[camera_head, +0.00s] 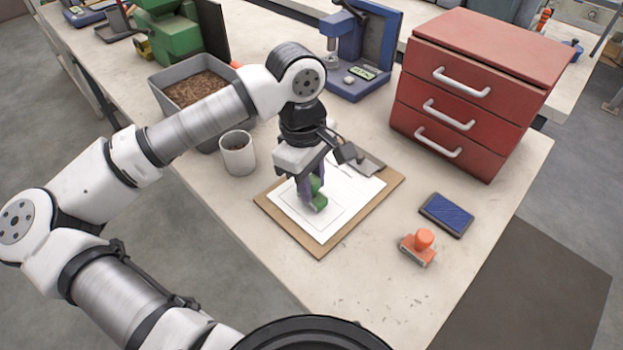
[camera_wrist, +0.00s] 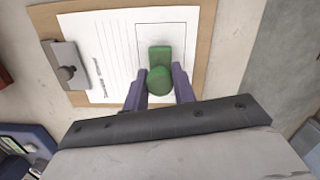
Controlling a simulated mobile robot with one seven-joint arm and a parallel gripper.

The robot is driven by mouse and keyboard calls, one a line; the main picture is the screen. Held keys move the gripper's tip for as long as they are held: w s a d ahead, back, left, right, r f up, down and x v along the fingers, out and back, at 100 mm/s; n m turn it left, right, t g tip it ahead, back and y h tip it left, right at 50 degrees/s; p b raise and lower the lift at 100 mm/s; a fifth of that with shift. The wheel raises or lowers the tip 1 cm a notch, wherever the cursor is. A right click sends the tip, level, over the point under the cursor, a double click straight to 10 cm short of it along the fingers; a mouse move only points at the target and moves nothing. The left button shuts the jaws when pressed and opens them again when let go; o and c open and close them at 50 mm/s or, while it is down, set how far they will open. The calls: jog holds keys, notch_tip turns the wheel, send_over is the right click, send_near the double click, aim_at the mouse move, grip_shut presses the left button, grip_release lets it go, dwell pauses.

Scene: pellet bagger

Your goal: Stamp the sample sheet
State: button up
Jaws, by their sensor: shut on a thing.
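The sample sheet (camera_head: 292,212) is a white page on a brown clipboard (camera_head: 318,246) on the bench. It has lines of text and an outlined box, seen in the wrist view (camera_wrist: 105,60). My gripper (camera_head: 311,190) is over the sheet, shut on a green stamp (camera_wrist: 160,75) by its rounded handle. The stamp's block (camera_head: 319,204) is at the outlined box; I cannot tell whether it touches the paper. The sheet under the stamp is hidden. An orange stamp (camera_head: 423,240) stands upright on the bench, right of the clipboard. A blue ink pad (camera_head: 447,215) lies just behind it.
A red drawer cabinet (camera_head: 470,90) stands at the back right. A white cup (camera_head: 238,153) and a grey bin of brown pellets (camera_head: 160,75) are left of the clipboard. A blue device (camera_head: 375,50) stands behind. The bench's front right is clear.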

jog(key=shift+f+b, duration=0.55)
jog(key=shift+b, duration=0.5)
dwell(2.2)
jog(key=shift+r+p, duration=1.55)
jog(key=shift+r, duration=2.05)
